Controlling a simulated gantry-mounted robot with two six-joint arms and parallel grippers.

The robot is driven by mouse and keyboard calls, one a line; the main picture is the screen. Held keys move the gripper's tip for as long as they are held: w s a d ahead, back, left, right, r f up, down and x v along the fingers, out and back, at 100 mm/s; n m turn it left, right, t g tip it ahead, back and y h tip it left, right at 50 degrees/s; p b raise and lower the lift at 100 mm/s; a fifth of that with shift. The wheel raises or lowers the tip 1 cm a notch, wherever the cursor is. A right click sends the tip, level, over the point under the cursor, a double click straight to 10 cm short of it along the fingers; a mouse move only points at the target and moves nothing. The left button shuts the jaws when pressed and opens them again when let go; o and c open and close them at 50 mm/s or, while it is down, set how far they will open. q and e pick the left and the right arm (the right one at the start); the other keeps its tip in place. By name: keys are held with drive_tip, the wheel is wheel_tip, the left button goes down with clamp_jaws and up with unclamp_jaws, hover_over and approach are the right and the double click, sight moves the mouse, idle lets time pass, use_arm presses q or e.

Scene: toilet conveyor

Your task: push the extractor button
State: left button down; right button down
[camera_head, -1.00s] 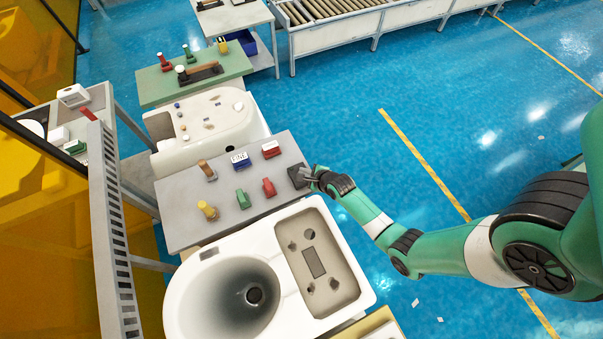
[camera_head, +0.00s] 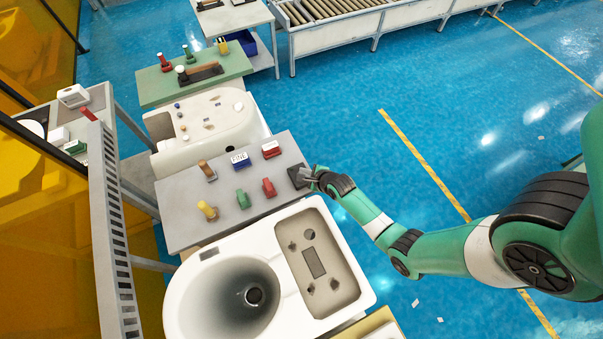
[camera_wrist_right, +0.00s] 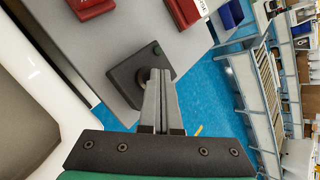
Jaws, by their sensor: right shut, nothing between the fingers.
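A dark box (camera_head: 298,176) sits at the right corner of the grey table in the head view. It also shows in the right wrist view (camera_wrist_right: 124,80), with a small green button (camera_wrist_right: 157,49) near one edge and a round dark part partly behind my fingers. I cannot tell which part is the extractor button. My right gripper (camera_head: 309,176) is shut and empty, with its fingertips (camera_wrist_right: 160,72) over or against the box. Contact is not clear. My left gripper is not in view.
The grey table (camera_head: 183,220) also holds stamps, including a green one (camera_head: 243,199) and a red one (camera_head: 269,188), and red and blue boxes. A white toilet (camera_head: 290,225) stands in front of it. Blue floor (camera_head: 350,120) is clear to the right.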

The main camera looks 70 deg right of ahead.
drive_tip(key=shift+f, duration=0.15)
idle(0.3)
drive_tip(key=shift+f+b, duration=0.4)
drive_tip(key=shift+r+p, duration=0.4)
drive_tip(key=shift+p, duration=0.1)
wheel_tip(320, 180, up, 6)
drive_tip(key=p, duration=0.6)
drive_tip(key=shift+r, duration=0.15)
